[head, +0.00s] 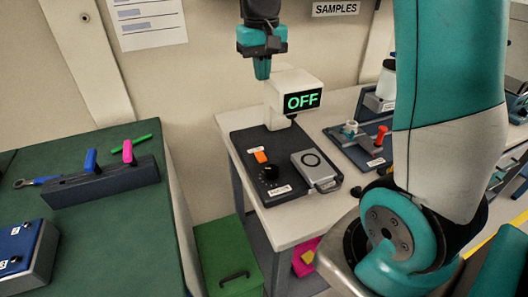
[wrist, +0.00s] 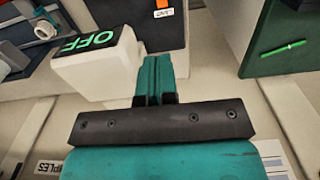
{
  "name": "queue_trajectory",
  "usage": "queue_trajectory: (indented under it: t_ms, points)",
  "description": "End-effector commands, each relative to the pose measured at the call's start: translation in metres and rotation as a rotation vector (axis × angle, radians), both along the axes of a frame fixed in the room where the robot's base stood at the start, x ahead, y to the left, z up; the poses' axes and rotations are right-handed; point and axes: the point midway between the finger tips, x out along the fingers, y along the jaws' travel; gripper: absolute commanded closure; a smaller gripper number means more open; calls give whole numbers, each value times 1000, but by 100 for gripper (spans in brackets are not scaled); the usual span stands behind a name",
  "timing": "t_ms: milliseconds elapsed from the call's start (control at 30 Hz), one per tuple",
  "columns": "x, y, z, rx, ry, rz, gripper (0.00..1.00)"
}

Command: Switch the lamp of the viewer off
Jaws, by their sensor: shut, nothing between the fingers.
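The viewer is a white head with a screen (head: 302,101) reading OFF in green, standing on a dark base plate (head: 245,139). On the plate are an orange switch (head: 261,156), a black knob (head: 270,172) and a grey box with a ring mark (head: 316,169). My gripper (head: 262,72) is shut and empty, pointing down above and behind the viewer head, apart from it. In the wrist view my gripper's fingers (wrist: 154,72) are together beside the white viewer head (wrist: 98,75). The orange switch (wrist: 162,4) shows only in part at the top edge.
Another device with a red handle (head: 380,138) stands right of the viewer. A green bin (head: 228,258) is below.

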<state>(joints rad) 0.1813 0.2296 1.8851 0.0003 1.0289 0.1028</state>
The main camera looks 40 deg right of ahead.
Motion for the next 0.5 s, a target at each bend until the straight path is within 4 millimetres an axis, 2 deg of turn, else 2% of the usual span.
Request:
queue_trajectory:
  t_ms: [167,500]
  points:
    - [-1,1,-21,2,7,2,100]
    - [-1,1,-94,2,8,3,100]
